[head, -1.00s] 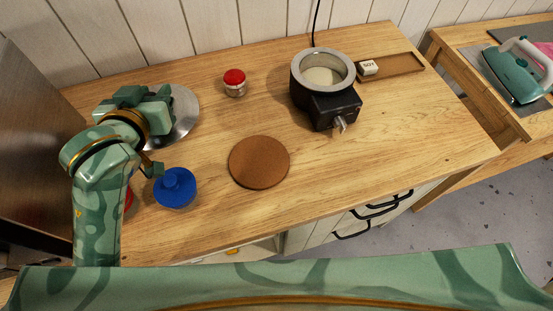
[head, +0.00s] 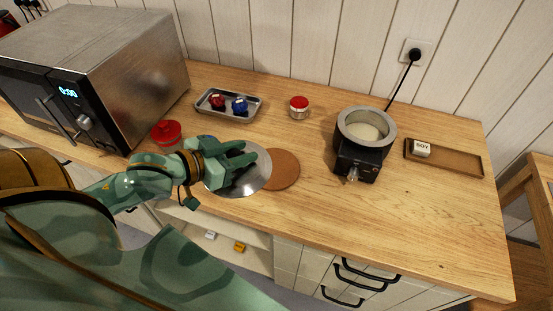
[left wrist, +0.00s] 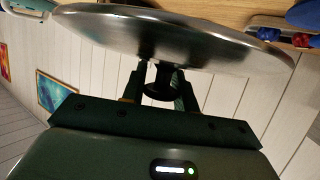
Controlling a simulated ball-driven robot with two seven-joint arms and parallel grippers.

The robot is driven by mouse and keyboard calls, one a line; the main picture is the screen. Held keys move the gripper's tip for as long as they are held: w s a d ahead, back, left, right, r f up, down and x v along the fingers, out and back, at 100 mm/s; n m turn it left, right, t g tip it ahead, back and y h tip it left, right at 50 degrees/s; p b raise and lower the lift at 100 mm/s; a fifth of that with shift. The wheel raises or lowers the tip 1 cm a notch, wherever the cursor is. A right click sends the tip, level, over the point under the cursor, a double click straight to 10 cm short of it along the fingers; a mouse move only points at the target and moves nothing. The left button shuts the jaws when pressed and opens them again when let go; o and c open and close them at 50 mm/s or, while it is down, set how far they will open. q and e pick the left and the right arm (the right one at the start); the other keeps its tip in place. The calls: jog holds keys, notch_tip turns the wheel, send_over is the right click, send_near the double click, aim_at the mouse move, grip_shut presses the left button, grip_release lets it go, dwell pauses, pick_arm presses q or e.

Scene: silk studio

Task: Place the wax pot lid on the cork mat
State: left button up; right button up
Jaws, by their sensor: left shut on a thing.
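The wax pot lid (head: 253,181) is a round silver disc, held by my left gripper (head: 240,164). In the left wrist view the lid (left wrist: 165,36) spans the top, and the fingers (left wrist: 160,88) are shut on its dark knob. The cork mat (head: 287,170) is a brown disc on the counter; the lid covers its left part from the head view. I cannot tell whether the lid touches the mat or hangs above it. The wax pot (head: 363,132) stands open to the right, with pale wax inside. My right gripper is not in view.
A metal tray (head: 249,117), a small red-topped jar (head: 299,106) and a microwave (head: 112,75) stand behind. A wooden tray (head: 460,163) lies right. The front right counter is clear.

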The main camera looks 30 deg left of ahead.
pick_arm(q)
jog(key=w+f+b, duration=0.1)
jog(key=w+f, duration=0.2)
jog(key=w, duration=0.1)
jog(key=w+d+f+b, duration=0.1)
jog(key=w+f+b, duration=0.1)
jog(key=w+f, duration=0.1)
jog(key=w+f+b, duration=0.1)
jog(key=w+f, duration=0.2)
jog(key=w, duration=0.2)
jog(key=shift+w+d, duration=0.15)
jog(key=shift+w, duration=0.05)
jog(key=f, duration=0.1)
jog(key=f+b, duration=0.2)
jog(key=shift+w+f, duration=0.25)
jog(key=shift+f, duration=0.15)
jog(key=shift+r, duration=0.1)
jog(key=o, duration=1)
jog(key=shift+o, duration=0.2)
